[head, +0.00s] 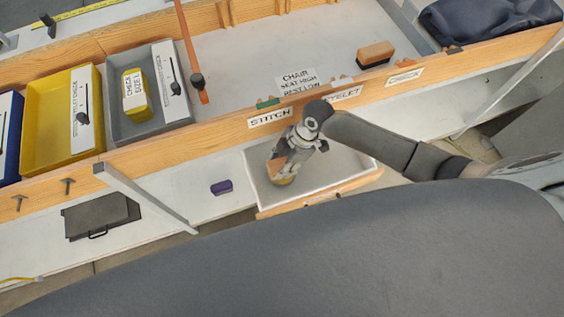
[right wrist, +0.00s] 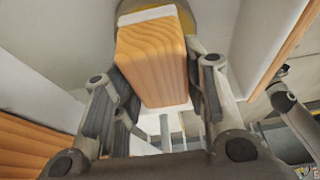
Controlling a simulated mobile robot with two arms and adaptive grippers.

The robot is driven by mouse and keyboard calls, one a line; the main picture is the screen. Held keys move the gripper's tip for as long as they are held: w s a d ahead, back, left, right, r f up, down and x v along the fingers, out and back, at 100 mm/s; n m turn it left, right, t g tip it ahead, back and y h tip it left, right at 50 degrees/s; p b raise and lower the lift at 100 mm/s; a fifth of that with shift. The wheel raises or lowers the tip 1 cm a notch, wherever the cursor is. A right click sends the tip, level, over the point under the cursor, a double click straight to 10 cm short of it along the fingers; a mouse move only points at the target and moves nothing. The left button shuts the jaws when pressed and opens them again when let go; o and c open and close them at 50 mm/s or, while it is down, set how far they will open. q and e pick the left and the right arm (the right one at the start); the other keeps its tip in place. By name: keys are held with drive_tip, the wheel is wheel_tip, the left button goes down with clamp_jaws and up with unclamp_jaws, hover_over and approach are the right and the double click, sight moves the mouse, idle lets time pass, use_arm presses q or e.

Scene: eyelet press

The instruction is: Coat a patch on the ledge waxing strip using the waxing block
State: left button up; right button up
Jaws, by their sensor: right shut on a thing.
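My right gripper (head: 286,162) is shut on a wooden block (right wrist: 153,62) with a pale end face, which I take for the waxing block. In the right wrist view the block sits between the two fingers, pale end pointing away from my wrist. In the head view the block (head: 276,166) shows partly beside the fingers, over an open drawer with a pale inside (head: 330,177). A yellow round thing (head: 284,181) is just below the block; it also shows behind the block in the right wrist view (right wrist: 188,14). I cannot tell whether they touch. I cannot pick out the waxing strip. My left gripper is out of view.
A purple block (head: 221,187) lies on the lower ledge, left of the drawer. A wooden-backed brush (head: 375,53) lies on the bench top. Yellow (head: 46,140) and grey (head: 145,126) trays stand at left. A grey slanted brace (head: 147,200) crosses in front of the ledge.

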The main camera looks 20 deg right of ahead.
sight(275, 166)
drive_tip(key=shift+f+b, duration=0.3)
drive_tip(key=shift+f, duration=0.2)
idle(0.3)
drive_tip(key=shift+s, duration=0.1)
idle(1.3)
wheel_tip(275, 166, up, 7)
drive_tip(key=p, duration=0.7)
idle(0.8)
